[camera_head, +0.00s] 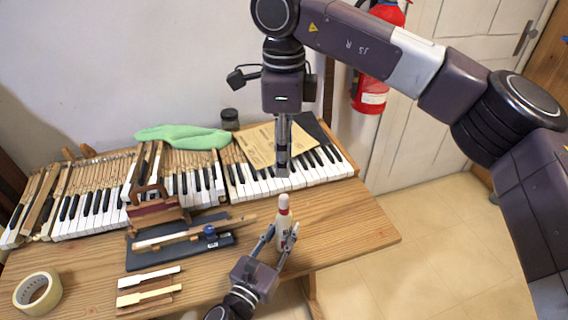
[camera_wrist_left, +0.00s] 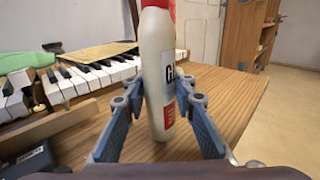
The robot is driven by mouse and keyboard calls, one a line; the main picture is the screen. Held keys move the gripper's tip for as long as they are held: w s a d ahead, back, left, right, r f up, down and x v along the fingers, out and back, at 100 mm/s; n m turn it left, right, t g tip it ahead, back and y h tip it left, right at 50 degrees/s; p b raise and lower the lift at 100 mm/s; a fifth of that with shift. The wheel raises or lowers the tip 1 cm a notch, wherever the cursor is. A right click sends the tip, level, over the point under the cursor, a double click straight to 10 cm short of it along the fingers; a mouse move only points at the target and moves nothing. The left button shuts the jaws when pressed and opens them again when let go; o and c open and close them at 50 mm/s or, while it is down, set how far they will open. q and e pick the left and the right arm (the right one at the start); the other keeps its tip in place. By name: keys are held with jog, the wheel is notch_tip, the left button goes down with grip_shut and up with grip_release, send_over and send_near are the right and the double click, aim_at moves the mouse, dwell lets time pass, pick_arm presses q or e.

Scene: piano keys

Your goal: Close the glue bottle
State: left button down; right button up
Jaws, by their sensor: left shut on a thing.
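The glue bottle (camera_head: 284,225) is white with a red top part and stands upright near the table's front edge. It also shows in the left wrist view (camera_wrist_left: 157,75), where its top is cut off by the frame. My left gripper (camera_head: 285,238) is shut on the bottle's body, with one finger on each side. My right gripper (camera_head: 283,168) points down above and behind the bottle, apart from it. Its fingers are seen edge-on, so I cannot tell whether they are open. I cannot make out a separate cap.
Piano keys (camera_head: 195,186) run along the back of the wooden table (camera_head: 350,235). A dark tray (camera_head: 140,262) with tools lies left of the bottle. A tape roll (camera_head: 22,296) and loose keys lie at the front left. The table right of the bottle is clear.

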pick_arm(q)
jog(key=c, duration=1.5)
grip_release()
jog(key=shift+s, duration=0.1)
jog(key=v, duration=1.1)
jog(key=shift+s+a, duration=0.3)
